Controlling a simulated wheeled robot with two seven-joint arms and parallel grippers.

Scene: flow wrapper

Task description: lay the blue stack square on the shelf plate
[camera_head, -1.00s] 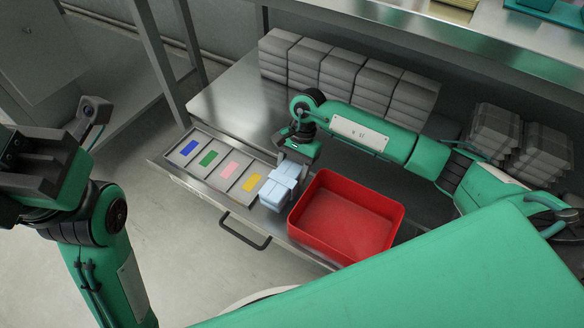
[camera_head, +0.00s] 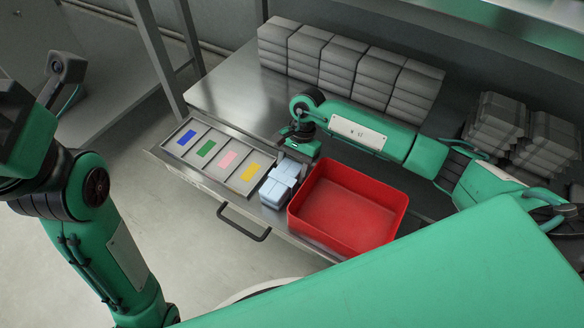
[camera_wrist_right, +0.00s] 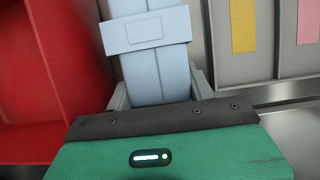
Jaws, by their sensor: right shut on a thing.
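The light blue stack (camera_head: 279,186) stands at the front of the worktop, between the yellow-marked compartment and the red bin. My right gripper (camera_head: 291,166) is shut on its rear end. In the right wrist view the stack (camera_wrist_right: 156,62) runs away from between the grey fingers (camera_wrist_right: 160,90), with a paler band and small label across it. I cannot tell whether its underside touches the surface. My left gripper's body (camera_head: 18,140) is cut off at the left edge, and its fingertips are hidden. I cannot make out which surface is the shelf plate.
The red bin (camera_head: 398,205) is empty, close right of the stack. A tray (camera_head: 203,166) has blue, green, pink and yellow markers. Grey stacks (camera_head: 345,62) line the back; more (camera_head: 497,122) stand at right. A raised shelf edge (camera_head: 500,35) crosses the upper right.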

